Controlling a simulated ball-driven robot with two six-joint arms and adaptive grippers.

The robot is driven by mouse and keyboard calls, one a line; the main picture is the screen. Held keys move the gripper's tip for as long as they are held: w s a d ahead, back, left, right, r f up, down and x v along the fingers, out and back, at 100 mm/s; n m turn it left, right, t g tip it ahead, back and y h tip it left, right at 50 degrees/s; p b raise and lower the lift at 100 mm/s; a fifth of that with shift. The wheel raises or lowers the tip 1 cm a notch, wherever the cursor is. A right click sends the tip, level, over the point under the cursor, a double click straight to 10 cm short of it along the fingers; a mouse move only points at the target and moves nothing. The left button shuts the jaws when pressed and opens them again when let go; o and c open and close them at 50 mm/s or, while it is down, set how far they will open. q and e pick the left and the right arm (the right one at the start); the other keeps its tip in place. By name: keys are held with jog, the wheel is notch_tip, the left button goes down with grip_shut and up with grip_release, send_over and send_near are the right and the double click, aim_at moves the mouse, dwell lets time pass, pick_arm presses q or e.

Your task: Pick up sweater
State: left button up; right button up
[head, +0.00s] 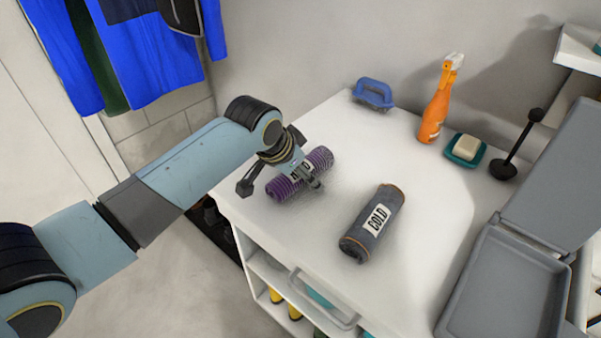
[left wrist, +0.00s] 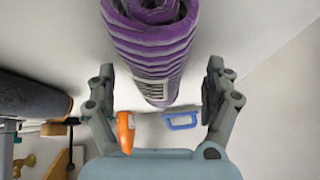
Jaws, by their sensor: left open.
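A purple striped rolled-up garment (head: 318,162), apparently a sweater, lies on the white shelf top with a white label on it, partly hidden by my gripper. My left gripper (head: 281,182) is over the purple roll, fingers spread. In the left wrist view the purple roll (left wrist: 152,48) lies between the lines of the two open fingers (left wrist: 160,80), with a gap on each side. I cannot tell how far the fingertips are above the shelf top. My right gripper is not in view.
A blue-handled brush (head: 374,93), an orange spray bottle (head: 438,105), soap on a teal dish (head: 465,150) and a black stand (head: 505,168) line the back. An open grey case (head: 510,285) is at right. Blue clothes (head: 60,50) hang at left.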

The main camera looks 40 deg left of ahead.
pick_arm(q)
jog(key=c, duration=1.5)
jog(key=shift+c, duration=0.3)
jog(key=shift+r, duration=0.2)
